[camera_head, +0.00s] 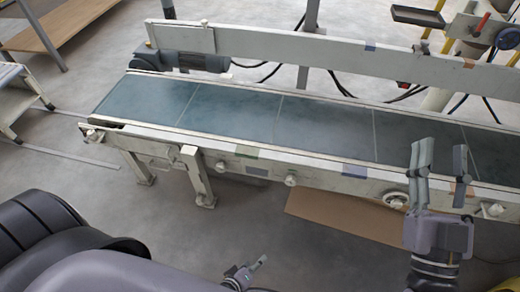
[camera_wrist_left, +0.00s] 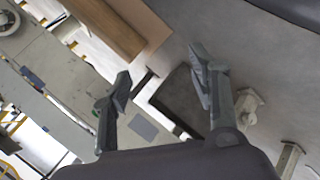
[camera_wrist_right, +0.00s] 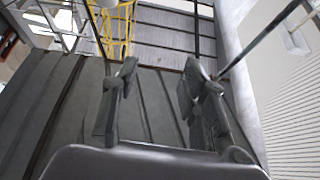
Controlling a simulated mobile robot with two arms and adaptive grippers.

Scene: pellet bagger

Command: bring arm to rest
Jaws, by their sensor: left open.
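My left gripper (camera_head: 258,264) shows only in part at the bottom centre of the head view, low and in front of the conveyor, with my own arm covering the area to its left. In the left wrist view its two fingers (camera_wrist_left: 165,75) are spread with nothing between them. My right gripper (camera_head: 440,158) is at the right of the head view, fingers pointing up the picture, appearing over the near edge of the conveyor (camera_head: 325,125). Its fingers (camera_wrist_right: 158,75) stand apart and empty in the right wrist view. I cannot tell whether it touches the conveyor.
A green belt conveyor with pale rails runs across the head view. A handwheel (camera_head: 395,199) is on its near side, left of my right gripper. A brown sheet (camera_head: 340,212) lies beneath. Steps (camera_head: 18,98) stand at far left. Grey floor (camera_head: 250,222) is open before the conveyor.

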